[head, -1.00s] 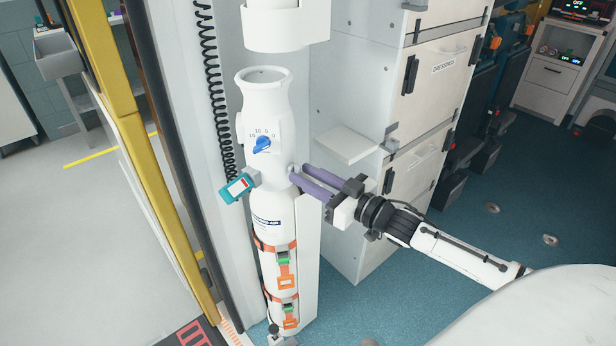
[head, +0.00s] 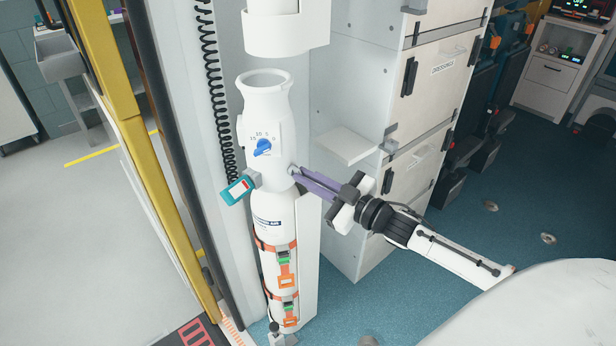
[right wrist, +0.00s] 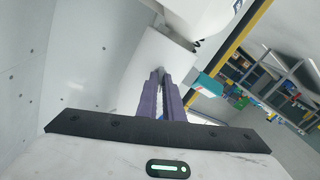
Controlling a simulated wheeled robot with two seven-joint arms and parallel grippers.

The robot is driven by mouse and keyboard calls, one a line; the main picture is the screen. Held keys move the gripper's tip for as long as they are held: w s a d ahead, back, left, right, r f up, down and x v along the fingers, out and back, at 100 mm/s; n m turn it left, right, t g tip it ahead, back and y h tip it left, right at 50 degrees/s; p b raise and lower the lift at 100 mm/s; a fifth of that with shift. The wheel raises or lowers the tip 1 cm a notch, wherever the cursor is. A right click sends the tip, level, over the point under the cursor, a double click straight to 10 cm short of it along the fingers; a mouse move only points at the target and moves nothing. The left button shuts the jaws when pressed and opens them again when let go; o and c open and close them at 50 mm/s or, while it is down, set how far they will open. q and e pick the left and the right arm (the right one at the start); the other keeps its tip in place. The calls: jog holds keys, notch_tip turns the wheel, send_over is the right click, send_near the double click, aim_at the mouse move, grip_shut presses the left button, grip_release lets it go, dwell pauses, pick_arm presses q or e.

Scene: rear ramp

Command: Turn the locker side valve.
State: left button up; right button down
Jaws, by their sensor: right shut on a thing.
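A white cylinder (head: 268,205) stands upright in the locker, with a blue dial (head: 263,147) on its front and a small pale side valve (head: 292,170) on its right side. My right gripper (head: 296,173) reaches in from the right, its purple fingers shut on the side valve. The fingers mostly hide the valve. In the right wrist view the two fingers of my right gripper (right wrist: 161,72) are close together, their tips at a white surface. My left gripper is not in view.
A teal device (head: 238,190) sticks out from the cylinder's left side. Orange straps (head: 284,270) wrap its lower part. A small white shelf (head: 346,145) is just above my right gripper, and drawers (head: 425,150) stand behind it.

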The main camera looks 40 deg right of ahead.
jog(key=c, duration=1.9)
grip_release()
jog(key=v, duration=1)
jog(key=shift+s, duration=0.2)
